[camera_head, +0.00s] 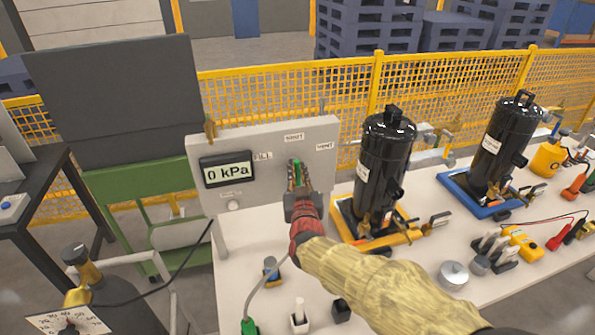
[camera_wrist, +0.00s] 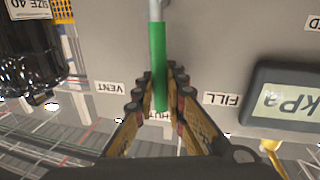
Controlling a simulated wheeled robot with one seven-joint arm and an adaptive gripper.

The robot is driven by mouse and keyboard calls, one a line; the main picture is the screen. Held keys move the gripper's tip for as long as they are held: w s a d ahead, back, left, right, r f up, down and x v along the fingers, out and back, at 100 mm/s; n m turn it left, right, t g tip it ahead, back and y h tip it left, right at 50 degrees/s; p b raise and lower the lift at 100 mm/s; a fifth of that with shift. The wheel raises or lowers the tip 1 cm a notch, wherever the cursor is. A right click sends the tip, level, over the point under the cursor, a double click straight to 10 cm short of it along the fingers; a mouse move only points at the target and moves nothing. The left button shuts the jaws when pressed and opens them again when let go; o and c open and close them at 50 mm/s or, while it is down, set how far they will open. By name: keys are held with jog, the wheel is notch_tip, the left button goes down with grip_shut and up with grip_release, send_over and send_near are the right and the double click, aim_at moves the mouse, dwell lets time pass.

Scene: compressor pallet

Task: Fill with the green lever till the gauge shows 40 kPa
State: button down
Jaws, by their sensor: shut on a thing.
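The green lever (camera_wrist: 158,62) sits on the grey panel (camera_head: 225,140), between the FILL and VENT labels in the wrist view. My gripper (camera_head: 298,172) is at the panel with its fingers closed around the green lever. In the wrist view the fingers (camera_wrist: 160,98) lie on both sides of the lever's end. The gauge (camera_head: 229,170) on the panel's left reads 0 kPa. It shows upside down and cut off in the wrist view (camera_wrist: 288,98). My gripper and arm hide part of the panel's lower right.
Two black compressors (camera_head: 384,165) (camera_head: 502,140) stand on yellow and blue bases to the right. A yellow multimeter (camera_head: 524,243) and small parts lie on the white table (camera_head: 420,200). A dark cylinder with a dial (camera_head: 68,322) stands at lower left. A yellow fence runs behind.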

jog(key=shift+a, duration=0.1)
dwell(0.6)
jog(key=a+n, duration=0.2)
jog(key=f+n, duration=0.1)
jog(key=n, duration=0.1)
jog(key=shift+s+a+t, duration=0.3)
jog(key=shift+s+a, duration=0.1)
jog(key=shift+s+a+f+n+t+y+b, duration=0.2)
jog(key=shift+a+f+n, duration=0.3)
jog(key=shift+n, duration=0.45)
jog(key=shift+s+a+f+n+t+y+b, duration=0.2)
jog(key=shift+a+n, duration=0.35)
jog(key=shift+n, duration=0.45)
jog(key=shift+s+a+f+n+y+b, duration=0.1)
jog(key=shift+a+f+n+y+b, duration=0.1)
jog(key=shift+a+f+n, duration=0.55)
jog(key=shift+d+r+n, duration=0.15)
jog(key=shift+r+n, duration=0.15)
jog(key=c, duration=1.8)
grip_release()
jog(key=shift+c, duration=0.2)
jog(key=s+d+f, duration=0.1)
jog(key=s, duration=1)
jog(key=shift+s+d+f, duration=0.35)
jog(key=shift+d, duration=0.05)
